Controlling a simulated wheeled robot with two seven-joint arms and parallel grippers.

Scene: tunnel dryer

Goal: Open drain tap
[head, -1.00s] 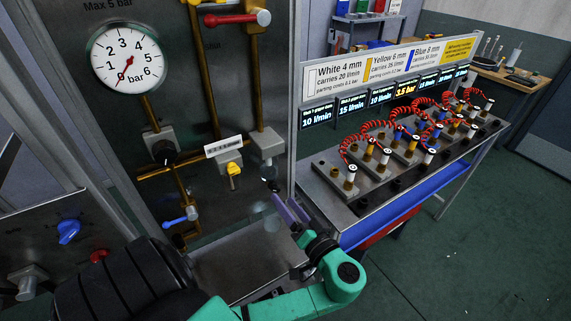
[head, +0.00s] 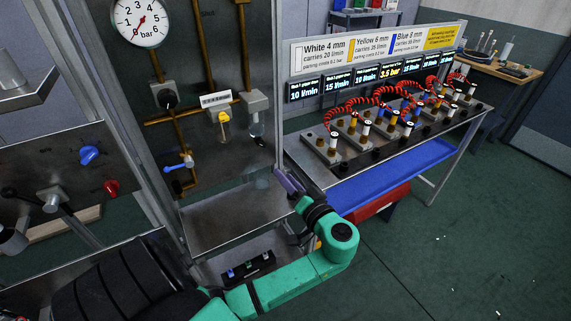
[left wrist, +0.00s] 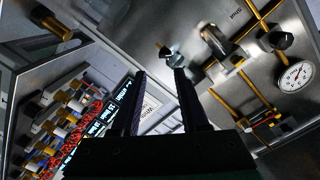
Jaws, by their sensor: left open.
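A steel panel (head: 228,60) carries brass pipes and fittings. A small valve with a blue lever (head: 178,164) sits low on it. A grey fitting with a clear bowl (head: 256,128) hangs to the right, with a small dark piece (head: 259,141) at its bottom. No label shows which is the drain tap. My left gripper (head: 284,181) is open and apart from these, below and right of the bowl at the panel's right edge. In the left wrist view its two dark fingers (left wrist: 159,74) have an empty gap, with small fittings (left wrist: 172,56) beyond the right fingertip. My right gripper is not seen.
A yellow knob (head: 224,117) and a pressure gauge (head: 140,23) are on the panel. A steel shelf (head: 225,218) lies below. A bench (head: 350,178) with red coiled hoses stands to the right, close to my gripper.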

